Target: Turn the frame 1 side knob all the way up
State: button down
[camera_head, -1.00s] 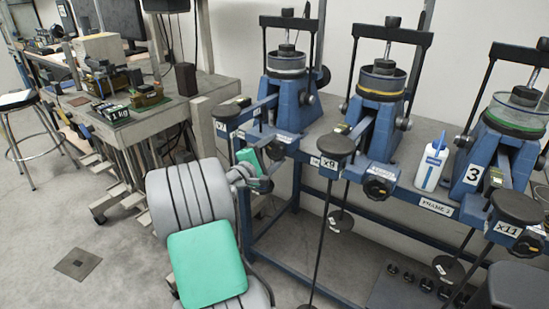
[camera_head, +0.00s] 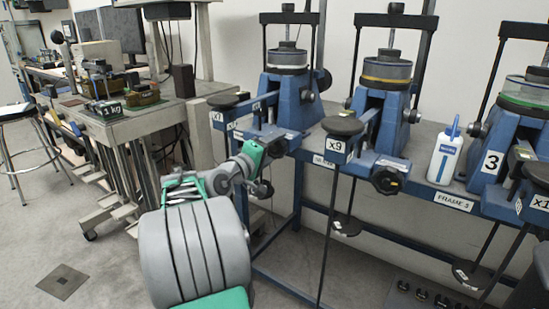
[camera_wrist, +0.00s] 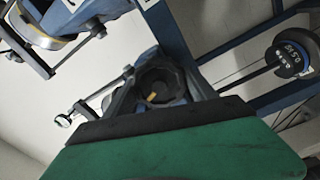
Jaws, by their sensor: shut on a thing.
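Frame 1 (camera_head: 283,93) is the leftmost blue lever frame on the bench. Its dark side knob (camera_head: 277,147) is at the front, partly hidden by my gripper. My grey arm comes up from below, and my green gripper (camera_head: 264,150) is at the knob, shut on it. In the wrist view the dark, faceted knob (camera_wrist: 158,84) shows a small yellow mark. A green finger with a black pad fills the bottom of that view and hides part of the knob's near side.
Frame 2 (camera_head: 384,78) with its knob (camera_head: 388,180) and frame 3 (camera_head: 492,140) stand to the right. A white bottle (camera_head: 446,156) stands between them. Hanging weights are below the bench. A cluttered table (camera_head: 150,118) is at the left; the floor before it is mostly clear.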

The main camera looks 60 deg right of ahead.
jog(key=shift+c, duration=2.4)
grip_release()
jog(key=shift+s+d+p, duration=0.25)
jog(key=shift+s+p, duration=0.2)
jog(key=shift+s, duration=0.1)
jog(key=shift+o, duration=0.4)
jog(key=shift+w+a, duration=0.15)
jog(key=shift+w, duration=0.2)
jog(key=shift+w+a, duration=0.1)
jog(key=shift+a, duration=0.1)
jog(key=shift+w+a+b, duration=0.2)
jog(key=shift+a, duration=1.2)
jog(key=shift+w+a+b, duration=0.2)
jog(key=shift+a, duration=1.15)
